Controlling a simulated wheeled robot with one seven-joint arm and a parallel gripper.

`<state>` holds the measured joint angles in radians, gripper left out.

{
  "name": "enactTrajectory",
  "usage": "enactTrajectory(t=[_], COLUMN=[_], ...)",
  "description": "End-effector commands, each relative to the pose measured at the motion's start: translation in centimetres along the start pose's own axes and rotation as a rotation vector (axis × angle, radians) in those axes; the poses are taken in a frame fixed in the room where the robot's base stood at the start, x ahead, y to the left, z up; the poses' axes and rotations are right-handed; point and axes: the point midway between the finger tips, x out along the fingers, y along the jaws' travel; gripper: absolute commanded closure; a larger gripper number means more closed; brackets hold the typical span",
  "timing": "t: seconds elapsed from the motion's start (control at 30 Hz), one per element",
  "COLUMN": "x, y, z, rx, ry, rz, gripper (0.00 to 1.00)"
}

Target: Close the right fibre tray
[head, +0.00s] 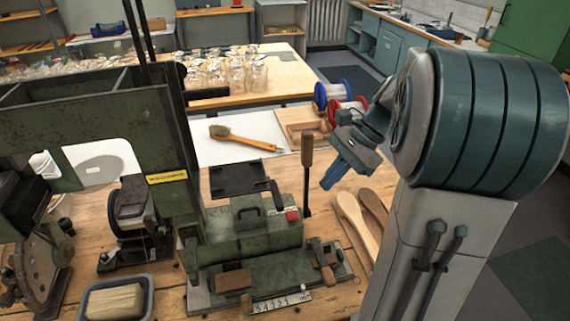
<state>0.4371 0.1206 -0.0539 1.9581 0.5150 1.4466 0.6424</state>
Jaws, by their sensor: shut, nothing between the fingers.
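My gripper (331,182) is on the right of the head view, its blue fingers shut and pointing down and left above the bench. The green tufting machine (245,240) stands left of and below it. A dark, flat, tray-like part (238,179) sits at the back of this machine, apart from my gripper; I cannot tell for certain that it is the right fibre tray, or how far open it is. An upright lever with a wooden handle (307,150) stands between this part and my gripper.
Wooden spoon-shaped blanks (352,222) lie on the bench below my gripper. Red and blue spools (340,97) and a wooden block (300,122) are behind it. A brush (240,138) lies on a white sheet. A grey tray (150,297) holds a fibre bundle at front left.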

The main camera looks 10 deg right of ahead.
Motion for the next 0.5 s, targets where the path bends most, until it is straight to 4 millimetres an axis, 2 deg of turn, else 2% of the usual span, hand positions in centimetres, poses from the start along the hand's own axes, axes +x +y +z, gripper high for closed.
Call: enactTrajectory(t=[0.03, 0.1, 0.23, 0.37, 0.5], x=[-1.4, -2.5, -3.7, -3.4, -1.4], y=[-0.6, -1.2, -1.7, -1.9, -2.0], z=[-0.7, -1.4, -2.4, -2.5, -2.2], rx=[0.072, 0.148, 0.23, 0.254, 0.253], ry=[-0.043, -0.095, -0.153, -0.172, -0.172], rz=[-0.019, -0.04, -0.063, -0.069, -0.067], gripper=[1.0, 1.0, 1.0, 1.0, 1.0])
